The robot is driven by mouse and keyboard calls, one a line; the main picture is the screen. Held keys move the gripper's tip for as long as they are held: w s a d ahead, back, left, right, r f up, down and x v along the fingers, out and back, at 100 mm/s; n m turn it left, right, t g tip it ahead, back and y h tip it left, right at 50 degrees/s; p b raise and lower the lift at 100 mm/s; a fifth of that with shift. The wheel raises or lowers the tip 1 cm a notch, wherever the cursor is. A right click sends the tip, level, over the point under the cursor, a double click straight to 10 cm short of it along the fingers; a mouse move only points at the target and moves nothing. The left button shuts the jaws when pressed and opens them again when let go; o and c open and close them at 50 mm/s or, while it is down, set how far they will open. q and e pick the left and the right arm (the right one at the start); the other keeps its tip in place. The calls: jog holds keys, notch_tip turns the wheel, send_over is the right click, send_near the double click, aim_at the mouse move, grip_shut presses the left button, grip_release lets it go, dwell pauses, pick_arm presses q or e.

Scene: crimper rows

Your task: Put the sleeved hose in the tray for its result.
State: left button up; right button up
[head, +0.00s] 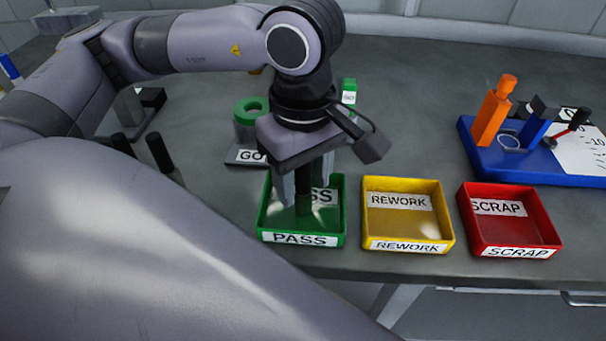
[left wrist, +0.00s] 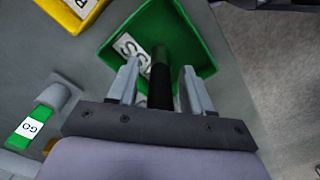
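My left gripper (head: 303,196) points down over the green PASS tray (head: 336,233). The hose (left wrist: 160,78), a dark upright cylinder, stands between its two fingers and reaches down into the tray. In the left wrist view the gripper (left wrist: 158,78) is open, with a gap between the hose and each finger. The hose's lower end is inside the tray walls; whether it touches the floor is unclear. Its upper part and any sleeve are hidden. The yellow REWORK tray (head: 400,222) and red SCRAP tray (head: 512,232) are empty. My right gripper is not in view.
A grey stand with a green ring (head: 251,108) and GO label is behind the PASS tray. A green GO-marked piece (head: 349,90) stands nearby. Black upright pieces (head: 160,152) are at left. A blue base (head: 480,160) with an orange part is at right. Bench between is clear.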

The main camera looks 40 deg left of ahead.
pick_arm(q)
jog(key=shift+r, duration=0.15)
jog(key=shift+r+p, duration=0.2)
jog(key=shift+p, duration=0.2)
notch_tip(320, 180, up, 11)
jog(key=shift+r, duration=0.4)
jog(key=shift+r, duration=0.1)
